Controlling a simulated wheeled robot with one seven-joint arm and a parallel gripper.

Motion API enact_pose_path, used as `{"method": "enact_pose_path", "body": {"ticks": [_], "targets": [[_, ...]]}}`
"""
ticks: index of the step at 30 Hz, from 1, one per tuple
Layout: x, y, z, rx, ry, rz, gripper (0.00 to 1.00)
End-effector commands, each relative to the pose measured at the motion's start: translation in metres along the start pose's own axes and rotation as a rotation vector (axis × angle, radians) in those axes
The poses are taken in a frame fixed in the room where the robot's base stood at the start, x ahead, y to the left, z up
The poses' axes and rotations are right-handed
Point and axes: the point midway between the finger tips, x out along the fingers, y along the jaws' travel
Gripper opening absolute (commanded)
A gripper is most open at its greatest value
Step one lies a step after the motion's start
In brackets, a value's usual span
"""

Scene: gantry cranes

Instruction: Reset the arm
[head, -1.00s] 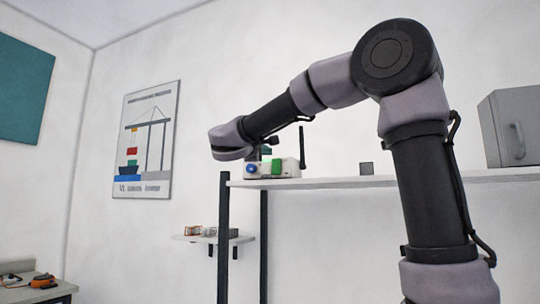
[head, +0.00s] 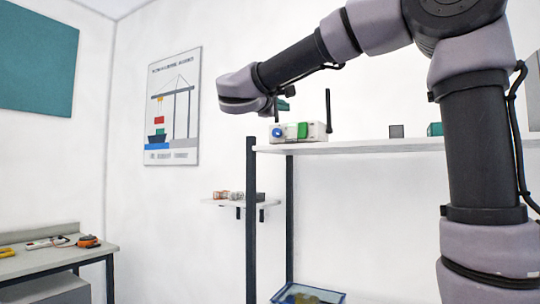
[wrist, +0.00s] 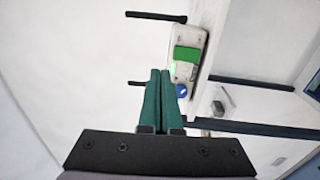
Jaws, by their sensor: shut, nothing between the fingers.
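My arm spans the upper right of the head view, bent at the elbow with the forearm sloping down to the left. My gripper (wrist: 160,75) shows in the wrist view as two green fingers pressed together with nothing between them. In the head view only a small green part of it (head: 282,105) shows, above a white box with a blue knob and a green panel (head: 299,131) on the shelf. In the wrist view the same box (wrist: 188,54) is just right of the fingertips. I cannot tell whether they touch.
A long white shelf (head: 350,146) on dark posts runs behind my arm, with a small grey cube (head: 396,131) on it. A small wall shelf (head: 240,203) and a blue bin (head: 308,294) are lower. A workbench (head: 60,257) with tools stands at the left.

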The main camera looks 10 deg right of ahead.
Motion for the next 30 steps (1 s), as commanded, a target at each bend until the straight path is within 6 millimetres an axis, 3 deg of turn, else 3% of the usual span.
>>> {"method": "enact_pose_path", "body": {"ticks": [4,7,11,14,18,21,27,30], "targets": [[0.001,-0.002,0.002,0.001,-0.003,-0.006,0.00],[0.007,-0.013,0.017,0.008,-0.021,-0.059,0.00],[0.018,-0.056,0.066,0.054,-0.084,-0.240,0.00],[0.016,-0.102,0.114,0.135,-0.146,-0.432,0.00],[-0.006,-0.164,0.168,0.310,-0.234,-0.696,0.00],[-0.033,-0.203,0.196,0.473,-0.294,-0.867,0.00],[-0.091,-0.255,0.220,0.890,-0.403,-1.143,0.00],[-0.114,-0.268,0.220,1.108,-0.445,-1.235,0.00]]}}
